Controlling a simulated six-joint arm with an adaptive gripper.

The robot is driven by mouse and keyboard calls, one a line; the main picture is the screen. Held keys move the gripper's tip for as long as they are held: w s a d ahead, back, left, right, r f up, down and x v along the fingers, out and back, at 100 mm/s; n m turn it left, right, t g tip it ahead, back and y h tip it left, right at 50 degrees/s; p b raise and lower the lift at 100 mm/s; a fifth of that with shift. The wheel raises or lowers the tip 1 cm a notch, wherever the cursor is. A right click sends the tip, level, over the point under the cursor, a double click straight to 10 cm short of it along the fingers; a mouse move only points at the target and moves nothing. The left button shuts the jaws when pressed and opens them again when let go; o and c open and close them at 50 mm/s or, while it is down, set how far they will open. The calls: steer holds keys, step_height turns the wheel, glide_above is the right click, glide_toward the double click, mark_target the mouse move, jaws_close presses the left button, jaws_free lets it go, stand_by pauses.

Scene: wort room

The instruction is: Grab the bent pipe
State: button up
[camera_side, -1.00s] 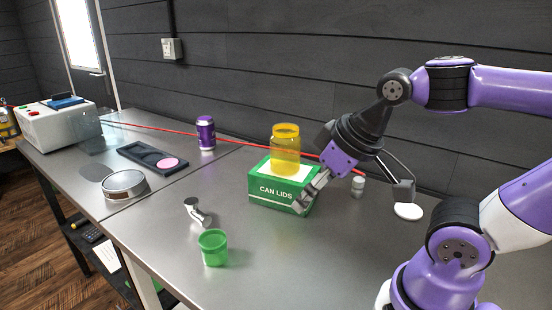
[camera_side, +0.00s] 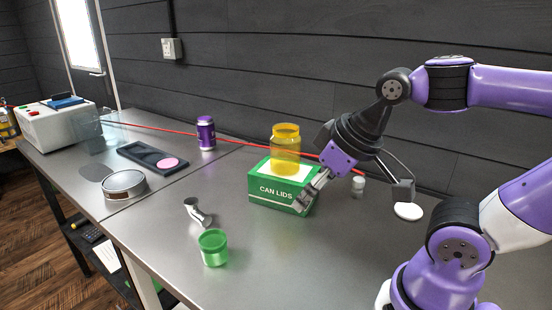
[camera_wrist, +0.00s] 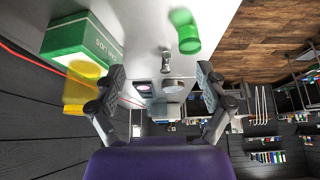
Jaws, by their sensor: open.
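The bent pipe (camera_side: 197,212) is a short silver-grey metal piece lying on the steel bench, left of the green CAN LIDS box and just behind the green cup. In the wrist view the bent pipe (camera_wrist: 166,62) appears small, ahead and between the fingers. My gripper (camera_side: 304,202) is at the right front corner of the box, well to the right of the pipe and apart from it. In the wrist view my gripper (camera_wrist: 160,80) has its two fingers spread wide with nothing between them. I cannot tell whether a finger touches the box.
The green CAN LIDS box (camera_side: 277,193) carries a yellow translucent jar (camera_side: 285,150). A green cup (camera_side: 213,248) stands near the bench's front edge. A round metal tin (camera_side: 124,185), a black tray (camera_side: 153,157) and a purple can (camera_side: 206,132) stand farther left. Bench between box and pipe is clear.

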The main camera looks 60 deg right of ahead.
stand_by(0.4)
steer(key=m+g, duration=0.1)
glide_above(197, 211)
steer(key=s, duration=0.2)
step_height(197, 211, down, 10)
steer(key=shift+d, duration=0.1)
steer(key=x, duration=0.5)
steer(key=shift+s+f, duration=0.3)
steer(key=shift+s, duration=0.05)
steer(key=shift+w+f, duration=0.25)
steer(key=shift+f, duration=0.25)
jaws_close()
